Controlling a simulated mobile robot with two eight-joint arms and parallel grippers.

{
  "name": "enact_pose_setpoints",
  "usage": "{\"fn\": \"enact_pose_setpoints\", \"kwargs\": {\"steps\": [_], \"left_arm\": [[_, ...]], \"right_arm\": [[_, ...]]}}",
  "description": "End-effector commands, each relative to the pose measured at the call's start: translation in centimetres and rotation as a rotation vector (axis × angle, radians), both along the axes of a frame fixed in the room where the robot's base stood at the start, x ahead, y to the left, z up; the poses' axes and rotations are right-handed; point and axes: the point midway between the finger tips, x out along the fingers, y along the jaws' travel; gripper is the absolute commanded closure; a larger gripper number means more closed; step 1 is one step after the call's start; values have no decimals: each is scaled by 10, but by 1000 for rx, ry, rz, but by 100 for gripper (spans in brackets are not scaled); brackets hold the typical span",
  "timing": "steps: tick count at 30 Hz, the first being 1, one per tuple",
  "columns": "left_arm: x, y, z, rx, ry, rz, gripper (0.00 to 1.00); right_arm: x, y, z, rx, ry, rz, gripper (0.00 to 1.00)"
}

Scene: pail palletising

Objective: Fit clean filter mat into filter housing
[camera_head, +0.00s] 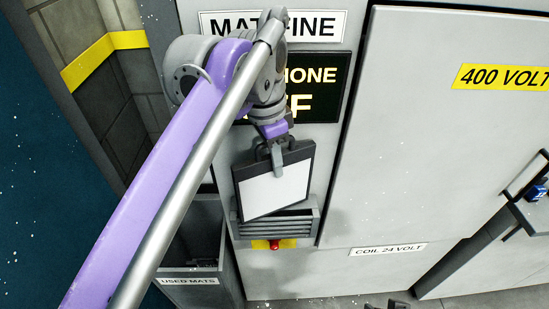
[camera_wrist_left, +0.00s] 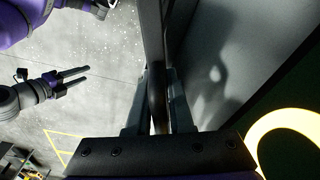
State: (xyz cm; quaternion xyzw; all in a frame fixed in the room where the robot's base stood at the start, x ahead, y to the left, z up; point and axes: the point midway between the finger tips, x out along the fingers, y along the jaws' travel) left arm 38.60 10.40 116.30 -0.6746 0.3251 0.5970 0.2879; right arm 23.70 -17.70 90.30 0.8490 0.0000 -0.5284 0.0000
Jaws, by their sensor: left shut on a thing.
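The filter mat (camera_head: 274,191) is a white panel in a dark frame with a handle on top. It hangs slightly tilted in front of the cabinet. My left gripper (camera_head: 276,155) is shut on its handle; the left wrist view shows the fingers (camera_wrist_left: 158,112) closed around a dark bar. The grey louvred filter housing (camera_head: 311,222) is behind and below the mat, which hides much of it. I cannot tell whether mat and housing touch. My right gripper (camera_wrist_left: 76,76) shows empty in the left wrist view, its two fingers apart. Only its tips show at the head view's bottom edge.
A grey bin labelled USED MATS (camera_head: 190,281) stands below left of the housing. A red button on yellow (camera_head: 275,244) sits just under the housing. A large cabinet door (camera_head: 440,120) is at right, with a dark rack (camera_head: 530,215) holding a blue item (camera_head: 536,192).

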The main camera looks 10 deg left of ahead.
Motion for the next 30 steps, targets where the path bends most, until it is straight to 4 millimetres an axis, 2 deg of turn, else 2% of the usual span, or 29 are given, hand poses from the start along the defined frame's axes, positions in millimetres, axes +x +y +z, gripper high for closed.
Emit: {"fn": "enact_pose_setpoints", "kwargs": {"steps": [7, 8, 12, 23, 26, 30], "left_arm": [[0, 0, -4, 0, 0, 0, 100], [0, 0, -5, 0, 0, 0, 75], [0, 0, -4, 0, 0, 0, 50], [0, 0, 0, 0, 0, 0, 50], [0, 0, 13, 1, -1, 0, 50], [-2, 3, 41, 1, -1, 0, 50]], "right_arm": [[0, 0, -2, 0, 1, 0, 45], [0, 0, -2, 0, 1, 0, 45], [0, 0, -2, 0, 1, 0, 45], [0, 0, 0, 0, 0, 0, 45], [2, 0, 6, 0, -3, 0, 45], [3, 0, 10, 0, -5, 0, 45]]}}
